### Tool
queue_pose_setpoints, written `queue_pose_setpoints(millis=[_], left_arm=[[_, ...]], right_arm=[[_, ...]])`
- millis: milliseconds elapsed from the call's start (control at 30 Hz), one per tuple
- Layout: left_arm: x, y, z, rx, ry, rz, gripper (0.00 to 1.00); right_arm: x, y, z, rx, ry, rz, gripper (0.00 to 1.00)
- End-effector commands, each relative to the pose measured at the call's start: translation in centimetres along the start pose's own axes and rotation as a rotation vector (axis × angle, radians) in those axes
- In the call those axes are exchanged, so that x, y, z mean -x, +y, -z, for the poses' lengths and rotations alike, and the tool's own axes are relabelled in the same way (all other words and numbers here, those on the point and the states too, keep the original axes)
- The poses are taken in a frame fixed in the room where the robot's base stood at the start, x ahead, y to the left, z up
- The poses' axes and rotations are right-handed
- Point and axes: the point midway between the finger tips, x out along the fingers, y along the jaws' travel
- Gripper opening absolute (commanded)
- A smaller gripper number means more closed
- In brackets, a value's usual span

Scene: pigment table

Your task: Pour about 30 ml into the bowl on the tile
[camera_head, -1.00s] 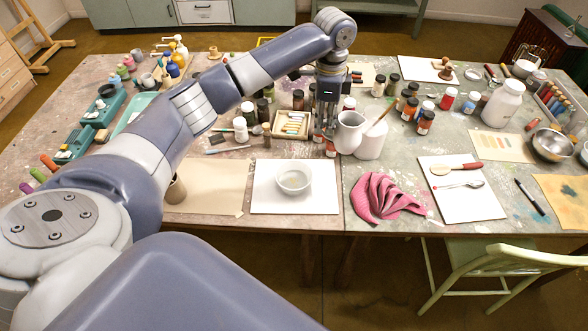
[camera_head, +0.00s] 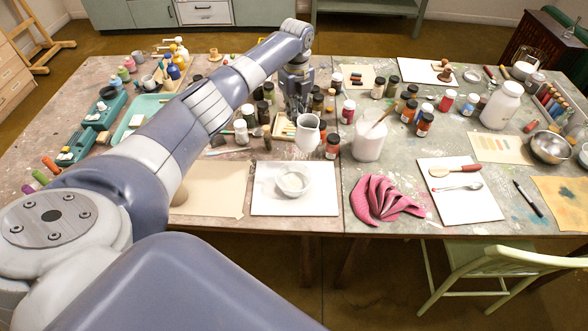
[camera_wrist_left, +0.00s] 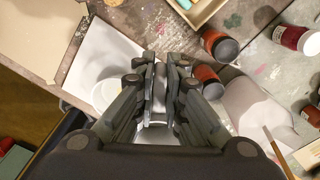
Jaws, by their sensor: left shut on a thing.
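A grey-white jug (camera_head: 308,134) hangs from my left gripper (camera_head: 299,108), whose fingers are shut on it. The jug is above the table, just behind and slightly right of the bowl in the picture, and looks roughly upright. What it holds cannot be seen. The pale bowl (camera_head: 293,181) stands on the white tile (camera_head: 265,203) at the table's front. In the left wrist view the gripper fingers (camera_wrist_left: 160,85) hide most of the jug, and the bowl (camera_wrist_left: 106,94) shows partly to their left on the tile (camera_wrist_left: 93,55). My right gripper is not in view.
A white container with a brush (camera_head: 369,142) stands right of the jug, and a dark-capped jar (camera_head: 332,147) is close beside it. Several paint jars stand behind. A pink cloth (camera_head: 384,200) lies right of the tile, brown paper (camera_head: 214,190) left.

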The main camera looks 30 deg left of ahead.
Motion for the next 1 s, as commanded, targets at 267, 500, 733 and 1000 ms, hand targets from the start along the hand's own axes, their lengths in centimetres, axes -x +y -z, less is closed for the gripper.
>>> queue_pose_setpoints(millis=[267,500,733,1000], left_arm=[[-2.1,1.7,-2.4,-0.237,0.001,-0.002,0.0],[-3.0,2.5,-3.2,-0.338,-0.001,0.0,0.0],[-3.0,2.6,-3.3,-0.35,-0.001,0.0,0.0],[-2.0,2.7,-3.1,-0.346,-0.031,0.003,0.0]], right_arm=[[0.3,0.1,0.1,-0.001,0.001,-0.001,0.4],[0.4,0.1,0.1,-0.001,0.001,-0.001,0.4],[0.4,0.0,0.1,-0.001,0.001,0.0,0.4],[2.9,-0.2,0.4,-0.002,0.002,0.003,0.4]])
